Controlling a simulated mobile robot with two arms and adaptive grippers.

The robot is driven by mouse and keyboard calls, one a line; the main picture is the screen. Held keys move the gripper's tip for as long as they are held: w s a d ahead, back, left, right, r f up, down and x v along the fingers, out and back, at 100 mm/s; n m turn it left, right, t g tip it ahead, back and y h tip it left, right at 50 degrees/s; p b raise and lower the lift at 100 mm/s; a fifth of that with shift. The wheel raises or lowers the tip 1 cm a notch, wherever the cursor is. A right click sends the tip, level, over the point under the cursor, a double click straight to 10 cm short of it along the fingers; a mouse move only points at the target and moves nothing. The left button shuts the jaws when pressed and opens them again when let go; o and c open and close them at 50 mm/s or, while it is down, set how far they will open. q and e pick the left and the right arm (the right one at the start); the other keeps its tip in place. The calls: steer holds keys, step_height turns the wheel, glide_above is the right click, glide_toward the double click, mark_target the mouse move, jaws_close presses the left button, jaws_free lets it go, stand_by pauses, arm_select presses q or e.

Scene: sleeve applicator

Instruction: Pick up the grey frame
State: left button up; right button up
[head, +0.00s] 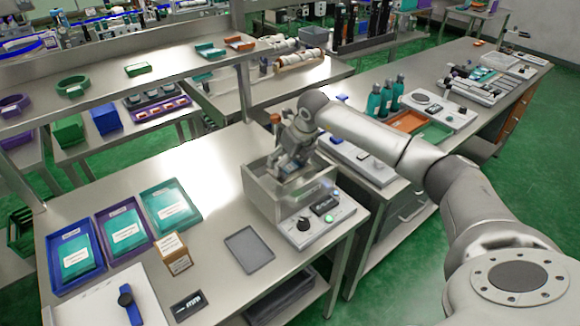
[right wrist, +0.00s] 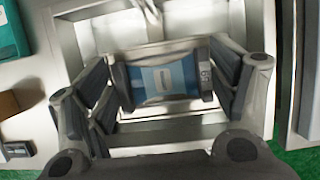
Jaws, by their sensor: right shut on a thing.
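The sleeve applicator (head: 307,228) is a grey open-topped metal box on a base with a black knob and a small display. My right gripper (head: 288,168) reaches down into its top. In the right wrist view my right gripper (right wrist: 166,84) has its two dark fingers on either side of the grey frame (right wrist: 207,82), shut on it. The frame's dark edges flank a blue panel with a white label (right wrist: 163,79). In the head view the gripper largely hides the frame. My left gripper is not in view.
Blue (head: 52,263), purple (head: 101,238) and teal (head: 146,213) trays hold teal packs on the left bench. A cardboard box (head: 174,254), a flat grey tray (head: 249,249) and a black label (head: 188,305) lie nearby. The applicator's metal walls stand close around my gripper.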

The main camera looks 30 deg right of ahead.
mark_target(289, 167)
steer(key=shift+r+b, duration=0.35)
steer(key=shift+r, duration=0.05)
step_height(289, 167, up, 2)
steer(key=shift+s+r+b, duration=0.1)
steer(key=shift+r+b, duration=0.15)
steer(key=shift+b, duration=0.55)
steer(key=s+a+r+b, duration=0.45)
steer(key=s+r, duration=0.55)
steer(key=s, duration=0.3)
steer(key=s+a+f+n+g, duration=0.4)
steer(key=a+f+n, duration=0.3)
steer(key=n, duration=1)
steer(key=s+a+f+n+g, duration=0.4)
steer(key=s+a+f+n, duration=0.3)
steer(key=n, duration=1)
steer(key=shift+s+a+f+n+g, duration=0.2)
steer(key=shift+f+n+g, duration=0.2)
steer(key=shift+f, duration=0.2)
